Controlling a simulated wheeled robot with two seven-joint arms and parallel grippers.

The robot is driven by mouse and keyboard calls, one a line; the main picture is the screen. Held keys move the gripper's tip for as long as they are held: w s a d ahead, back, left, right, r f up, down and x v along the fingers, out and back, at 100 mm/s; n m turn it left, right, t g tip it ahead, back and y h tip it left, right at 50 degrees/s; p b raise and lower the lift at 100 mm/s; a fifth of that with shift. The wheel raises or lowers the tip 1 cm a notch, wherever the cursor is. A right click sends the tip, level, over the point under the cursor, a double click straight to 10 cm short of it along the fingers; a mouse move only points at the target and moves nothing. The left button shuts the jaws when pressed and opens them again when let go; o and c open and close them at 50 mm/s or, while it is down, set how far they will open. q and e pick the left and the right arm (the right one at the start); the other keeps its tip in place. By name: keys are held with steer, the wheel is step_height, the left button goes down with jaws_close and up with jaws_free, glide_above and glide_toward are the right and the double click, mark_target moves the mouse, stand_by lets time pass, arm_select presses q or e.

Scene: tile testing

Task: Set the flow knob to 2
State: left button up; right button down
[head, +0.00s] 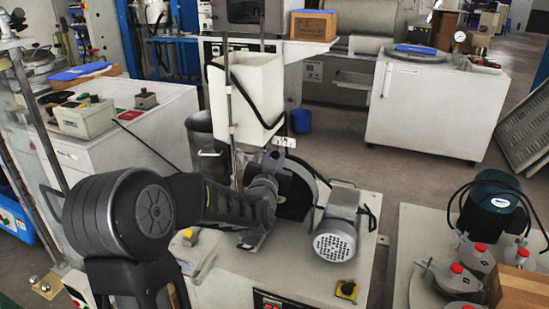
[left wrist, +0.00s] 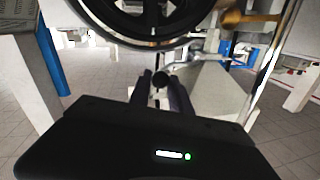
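My left gripper (head: 272,158) reaches to the machine with the white hopper (head: 250,85), just below the hopper. In the left wrist view its two fingers (left wrist: 160,80) stand apart, on either side of a small dark round knob (left wrist: 161,78). The fingers look open, with a narrow gap beside the knob; I cannot tell whether either touches it. This seems to be the flow knob; no numbers or pointer on it can be read. In the head view the knob cannot be made out at the gripper. My right gripper is not in view.
A dark wheel (head: 294,188) stands right beside my gripper, with a grey motor (head: 338,228) to its right. A thin metal rod (head: 229,110) rises close to the hopper. A bench with red-capped parts (head: 457,268) is at the right. Open floor lies behind the machine.

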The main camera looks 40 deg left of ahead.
arm_select(q)
jaws_close()
stand_by(0.9)
